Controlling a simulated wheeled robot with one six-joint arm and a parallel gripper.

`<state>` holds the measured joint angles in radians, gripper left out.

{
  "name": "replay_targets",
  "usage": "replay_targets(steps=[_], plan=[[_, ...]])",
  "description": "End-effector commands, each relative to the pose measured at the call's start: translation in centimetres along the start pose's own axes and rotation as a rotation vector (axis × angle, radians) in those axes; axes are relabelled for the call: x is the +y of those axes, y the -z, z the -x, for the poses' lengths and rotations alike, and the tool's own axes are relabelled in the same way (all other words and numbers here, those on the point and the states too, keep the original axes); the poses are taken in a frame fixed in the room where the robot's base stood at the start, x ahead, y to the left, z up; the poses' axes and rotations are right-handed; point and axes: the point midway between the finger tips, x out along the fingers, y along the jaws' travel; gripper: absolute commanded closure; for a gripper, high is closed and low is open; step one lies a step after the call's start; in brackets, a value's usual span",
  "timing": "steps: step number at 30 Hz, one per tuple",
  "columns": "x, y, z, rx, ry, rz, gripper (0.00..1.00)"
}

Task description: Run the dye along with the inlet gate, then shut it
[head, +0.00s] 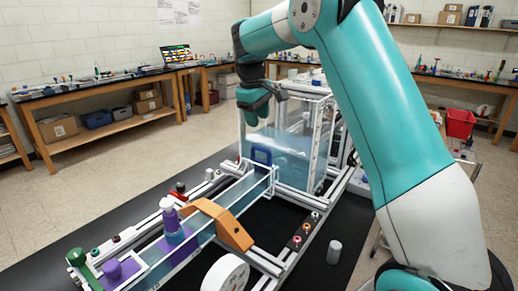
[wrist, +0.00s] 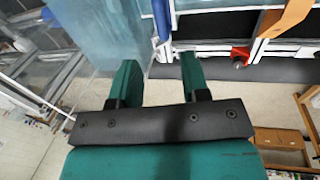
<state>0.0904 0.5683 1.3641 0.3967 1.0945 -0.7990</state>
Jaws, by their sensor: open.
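The inlet gate (head: 262,155) is a blue plate with a handle-like top. It stands at the tank end of the clear channel (head: 245,190), and a blue edge that looks like it shows in the wrist view (wrist: 162,18). A purple-capped dye bottle (head: 170,215) stands over the channel toward the near left. My gripper (head: 256,106) is above the gate, beside the water tank (head: 285,160). In the wrist view my gripper (wrist: 158,72) has its fingers apart, with nothing between them. How far the gate is raised is unclear.
An orange bridge (head: 222,222) spans the channel between bottle and gate. A purple block (head: 112,270) and a green cap (head: 76,257) are at the near-left end. A small grey cylinder (head: 334,252) stands on the black top right of the frame.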

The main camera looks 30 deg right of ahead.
Motion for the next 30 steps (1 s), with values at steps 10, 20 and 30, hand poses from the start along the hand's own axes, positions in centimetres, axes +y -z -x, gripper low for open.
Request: replay_targets(steps=[10, 20, 30], plan=[[-0.1, 0.0, -7.3, -0.002, 0.003, 0.002, 0.58], [0.0, 0.0, -10.3, 0.001, 0.001, 0.0, 0.58], [0.0, -0.1, -10.4, 0.001, 0.0, -0.001, 0.78]])
